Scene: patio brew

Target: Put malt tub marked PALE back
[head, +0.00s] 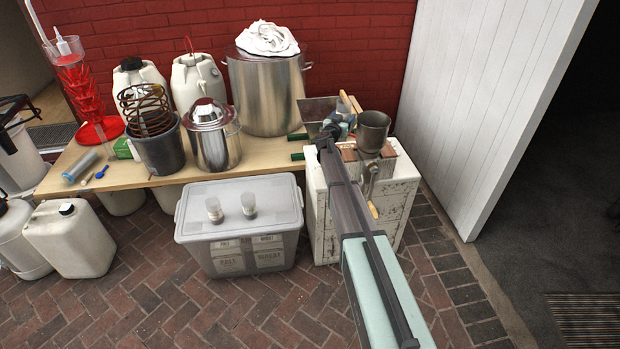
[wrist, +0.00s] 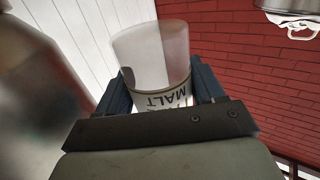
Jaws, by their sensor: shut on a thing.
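My gripper (wrist: 165,88) is shut on a clear, pale tub (wrist: 152,58) in the wrist view. Its white label shows MALT upside down; the other word on it is hidden or unreadable. In the head view my gripper (head: 334,128) is above the white cabinet, beside the metal cup of the grain mill (head: 373,131), and the tub cannot be made out. A lidded translucent bin (head: 238,235) stands on the bricks in front of the bench, with two small jars (head: 231,208) on its lid. It carries two labels, the left seeming to read PALE.
The wooden bench (head: 95,185) holds a large steel pot (head: 268,95), a smaller steel pot (head: 213,140) and a dark bucket with a copper coil (head: 160,150). The worn white cabinet (head: 318,220) stands right of the bin. Brick floor (head: 130,305) is clear in front.

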